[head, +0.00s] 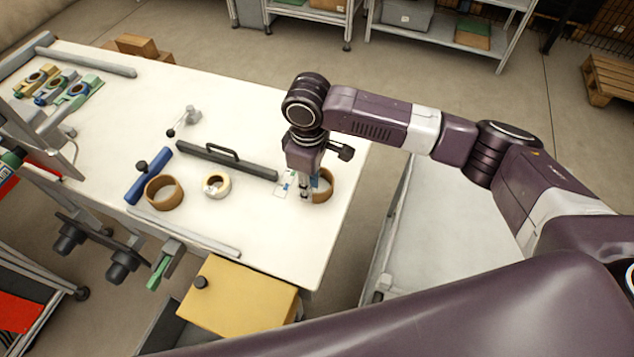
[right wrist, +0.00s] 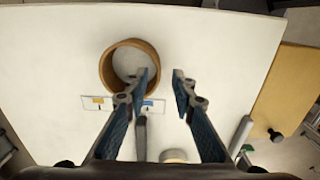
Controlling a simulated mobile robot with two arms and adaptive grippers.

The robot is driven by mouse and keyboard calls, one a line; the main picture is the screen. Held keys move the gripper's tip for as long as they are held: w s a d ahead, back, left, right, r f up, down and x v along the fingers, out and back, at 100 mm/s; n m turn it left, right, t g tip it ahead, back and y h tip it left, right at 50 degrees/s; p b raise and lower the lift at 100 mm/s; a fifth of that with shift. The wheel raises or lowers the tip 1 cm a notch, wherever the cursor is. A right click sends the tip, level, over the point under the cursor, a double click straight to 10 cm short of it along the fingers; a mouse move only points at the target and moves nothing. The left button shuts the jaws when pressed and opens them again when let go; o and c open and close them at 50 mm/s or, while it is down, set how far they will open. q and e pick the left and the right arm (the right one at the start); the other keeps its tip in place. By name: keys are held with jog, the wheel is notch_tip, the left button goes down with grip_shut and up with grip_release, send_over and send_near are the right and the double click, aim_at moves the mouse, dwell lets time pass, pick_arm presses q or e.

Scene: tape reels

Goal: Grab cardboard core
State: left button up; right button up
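A brown cardboard core (head: 329,187) stands as a ring on the white table near its right end, partly hidden behind my right gripper (head: 305,190). In the right wrist view the core (right wrist: 105,70) shows as a hollow ring at upper left. My right gripper (right wrist: 162,78) is open there, with nothing held. Its left finger overlaps the inside of the ring and its right finger lies outside, with the ring's near wall between them in the picture. Whether they touch, I cannot tell. A second brown ring (head: 163,205) lies further left. My left gripper is not in view.
Small printed cards (head: 285,184) lie beside the core. A cream tape roll (head: 216,185), a dark bar with a handle (head: 225,160) and a blue tool (head: 148,176) are further left. A yellow box (head: 240,295) stands at the front edge.

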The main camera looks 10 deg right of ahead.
aim_at(318, 197)
notch_tip(318, 197, down, 4)
jog(key=shift+f+p, duration=0.1)
jog(key=shift+p, duration=0.2)
grip_shut()
